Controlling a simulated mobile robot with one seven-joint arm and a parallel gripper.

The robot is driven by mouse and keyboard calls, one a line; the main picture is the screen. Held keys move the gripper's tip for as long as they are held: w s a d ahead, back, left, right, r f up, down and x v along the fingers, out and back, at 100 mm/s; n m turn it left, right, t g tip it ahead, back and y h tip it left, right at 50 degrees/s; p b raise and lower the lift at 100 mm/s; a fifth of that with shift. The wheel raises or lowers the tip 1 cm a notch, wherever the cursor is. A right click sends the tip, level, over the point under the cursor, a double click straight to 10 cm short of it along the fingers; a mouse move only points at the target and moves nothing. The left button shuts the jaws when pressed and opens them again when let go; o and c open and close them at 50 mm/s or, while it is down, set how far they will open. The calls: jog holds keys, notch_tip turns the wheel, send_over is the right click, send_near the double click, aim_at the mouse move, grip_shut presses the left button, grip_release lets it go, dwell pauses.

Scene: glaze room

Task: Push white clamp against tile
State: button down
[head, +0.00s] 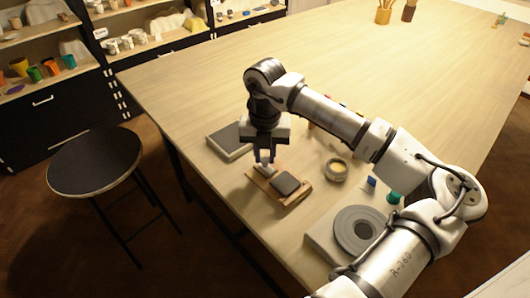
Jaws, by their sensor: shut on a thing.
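The white clamp (268,170) is a small pale block on a wooden board (297,202) near the table's left edge. The tile (287,182) is a dark grey square on the same board, just to the right of the clamp. My gripper (265,160) points down from above and is shut on the white clamp, its fingers hiding the clamp's upper part. I cannot tell whether the clamp touches the tile.
A grey slab (229,139) lies behind the board to the left. A small yellow-filled bowl (337,170), a blue object (371,182), a green object (393,197) and a turntable (358,231) are to the right. A stool (95,162) stands beside the table.

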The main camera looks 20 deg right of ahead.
aim_at(270, 170)
jog(key=shift+s+d+f+b, duration=0.25)
jog(key=shift+s+b, duration=0.4)
jog(key=shift+b, duration=0.55)
jog(key=shift+s+d+r, duration=0.1)
jog(key=shift+s+r, duration=0.15)
jog(key=shift+s, duration=0.05)
jog(key=c, duration=1.3)
grip_release()
jog(key=shift+o, duration=0.2)
jog(key=shift+r, duration=0.1)
notch_tip(270, 170, up, 14)
jog(key=b, duration=0.3)
jog(key=shift+f, duration=0.2)
